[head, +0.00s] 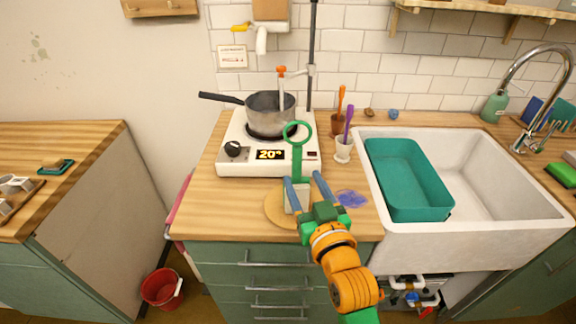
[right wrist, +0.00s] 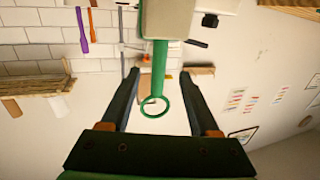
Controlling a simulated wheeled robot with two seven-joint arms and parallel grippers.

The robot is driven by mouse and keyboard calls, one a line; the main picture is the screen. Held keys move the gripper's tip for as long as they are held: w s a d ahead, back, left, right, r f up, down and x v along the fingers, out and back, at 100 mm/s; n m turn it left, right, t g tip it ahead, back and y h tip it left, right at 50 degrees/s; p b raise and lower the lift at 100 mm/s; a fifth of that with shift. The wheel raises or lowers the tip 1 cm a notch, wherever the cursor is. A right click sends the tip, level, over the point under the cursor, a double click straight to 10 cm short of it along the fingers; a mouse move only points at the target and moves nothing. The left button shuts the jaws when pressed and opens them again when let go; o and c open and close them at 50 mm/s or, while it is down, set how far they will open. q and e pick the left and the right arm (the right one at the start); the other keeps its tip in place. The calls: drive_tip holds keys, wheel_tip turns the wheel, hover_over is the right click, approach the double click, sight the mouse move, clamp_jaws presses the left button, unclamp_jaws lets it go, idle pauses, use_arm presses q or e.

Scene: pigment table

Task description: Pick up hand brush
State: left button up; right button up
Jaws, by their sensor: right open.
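The hand brush has a green handle (head: 297,163) ending in a green ring and a pale block at its other end. In the head view it appears upright, block at the bottom, over a round wooden board (head: 274,210) on the counter. My right gripper (head: 303,178) is open, its two fingers to either side of the brush. In the right wrist view the brush handle (right wrist: 159,60) shows between the open fingertips (right wrist: 159,74), with the ring toward the palm. I cannot tell whether either finger touches it. My left gripper is not in view.
Behind the brush stands a white hot plate (head: 232,151) with a saucepan (head: 270,112). A white cup (head: 343,150) with a purple tool and a blue stain (head: 351,198) are to the right. The sink (head: 510,215) holds a teal tub (head: 408,180). Bare counter lies left of the board.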

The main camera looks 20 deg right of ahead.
sight(298, 168)
drive_tip(key=shift+w+r, duration=0.35)
drive_tip(key=shift+w, duration=0.4)
drive_tip(key=w, duration=0.1)
drive_tip(key=w+p, duration=0.1)
drive_tip(key=w, duration=0.2)
drive_tip(key=shift+w+d+f, duration=0.15)
drive_tip(key=shift+w+f, duration=0.1)
drive_tip(key=shift+f, duration=0.1)
drive_tip(key=shift+s+r, duration=0.1)
drive_tip(key=shift+s, duration=0.1)
drive_tip(key=c, duration=0.7)
clamp_jaws()
